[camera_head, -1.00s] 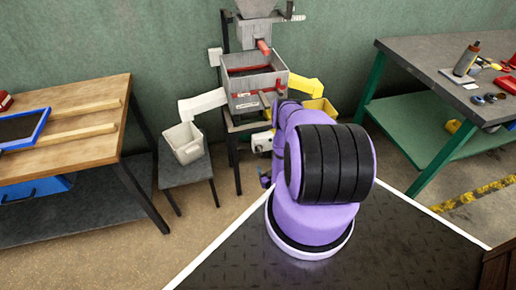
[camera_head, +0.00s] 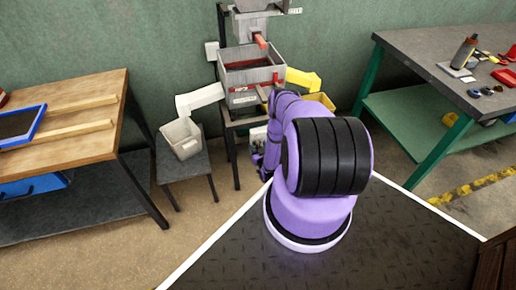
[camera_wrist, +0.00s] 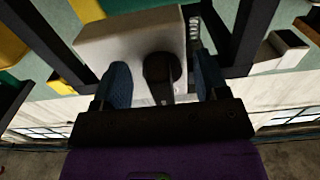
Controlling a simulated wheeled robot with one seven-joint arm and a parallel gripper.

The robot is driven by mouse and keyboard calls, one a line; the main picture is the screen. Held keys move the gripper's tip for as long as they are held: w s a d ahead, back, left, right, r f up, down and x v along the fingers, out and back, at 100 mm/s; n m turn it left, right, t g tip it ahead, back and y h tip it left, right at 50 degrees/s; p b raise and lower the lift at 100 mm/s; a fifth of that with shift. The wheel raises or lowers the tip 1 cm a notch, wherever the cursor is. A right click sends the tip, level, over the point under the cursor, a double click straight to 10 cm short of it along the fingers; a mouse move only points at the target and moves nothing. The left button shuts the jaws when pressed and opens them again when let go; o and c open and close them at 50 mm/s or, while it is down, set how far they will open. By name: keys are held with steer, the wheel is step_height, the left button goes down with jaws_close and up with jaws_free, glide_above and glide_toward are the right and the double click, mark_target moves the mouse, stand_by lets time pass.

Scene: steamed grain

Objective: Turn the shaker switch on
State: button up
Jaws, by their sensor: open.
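The shaker machine, a grey metal box (camera_head: 240,82) with a red rim band, stands on a dark frame against the back wall.
A white chute (camera_head: 200,98) leads to a pale bin (camera_head: 181,138) on a small stand at left. A yellow chute (camera_head: 303,79) is at right. A wooden bench (camera_head: 85,92) stands at left, a grey-topped bench (camera_head: 420,60) at right. Dark frame legs (camera_wrist: 248,35) flank the switch box.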

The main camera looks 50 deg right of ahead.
steer(key=c, duration=0.9)
steer(key=shift+o, duration=0.2)
